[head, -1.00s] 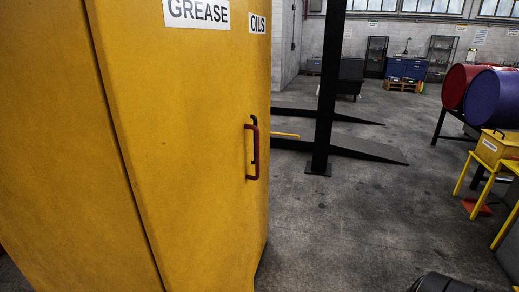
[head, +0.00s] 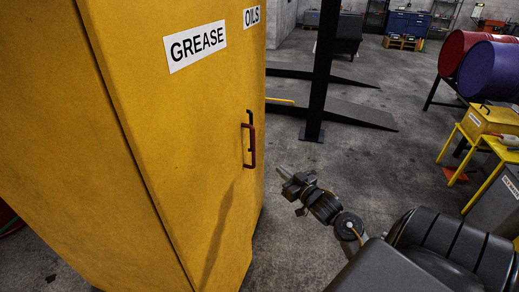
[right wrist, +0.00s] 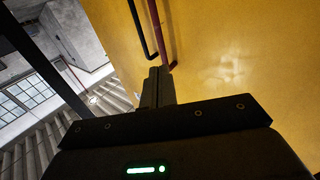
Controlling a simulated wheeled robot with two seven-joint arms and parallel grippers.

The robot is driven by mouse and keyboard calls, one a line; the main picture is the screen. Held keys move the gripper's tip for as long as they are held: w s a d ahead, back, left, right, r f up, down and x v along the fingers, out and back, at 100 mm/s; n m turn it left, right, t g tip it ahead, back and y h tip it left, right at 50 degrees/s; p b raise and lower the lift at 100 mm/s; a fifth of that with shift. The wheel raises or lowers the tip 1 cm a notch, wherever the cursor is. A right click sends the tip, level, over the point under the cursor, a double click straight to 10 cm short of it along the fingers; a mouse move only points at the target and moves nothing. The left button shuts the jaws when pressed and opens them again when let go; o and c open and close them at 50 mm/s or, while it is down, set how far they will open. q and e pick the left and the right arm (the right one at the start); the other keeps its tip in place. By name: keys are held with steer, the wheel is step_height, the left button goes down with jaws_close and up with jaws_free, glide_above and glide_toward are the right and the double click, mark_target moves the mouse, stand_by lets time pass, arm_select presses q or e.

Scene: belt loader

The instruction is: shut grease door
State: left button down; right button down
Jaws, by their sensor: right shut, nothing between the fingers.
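The tall yellow cabinet shows on the left in the head view. The grease door (head: 165,125) carries a white GREASE label (head: 197,47) and looks flush or nearly so; I cannot tell whether a small gap remains. A red handle (head: 252,147) stands near its right edge, with a black handle (head: 249,119) just behind it. Both also show in the right wrist view, the red one (right wrist: 162,40) right of the black one (right wrist: 137,28). My right gripper (head: 281,170) is shut and empty, right of and below the handles, apparently apart from them. My left gripper is out of view.
A white OILS label (head: 251,17) sits beyond the handles. A black post (head: 321,75) and low ramps (head: 345,113) stand behind. Red (head: 462,52) and purple drums (head: 490,72) and a yellow stand (head: 480,122) are at right.

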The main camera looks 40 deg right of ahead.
steer(key=p, duration=0.4)
glide_toward(254, 148)
steer(key=w, duration=0.5)
steer(key=shift+w+d+p, duration=0.3)
steer(key=shift+w+p, duration=0.1)
steer(key=shift+w, duration=0.5)
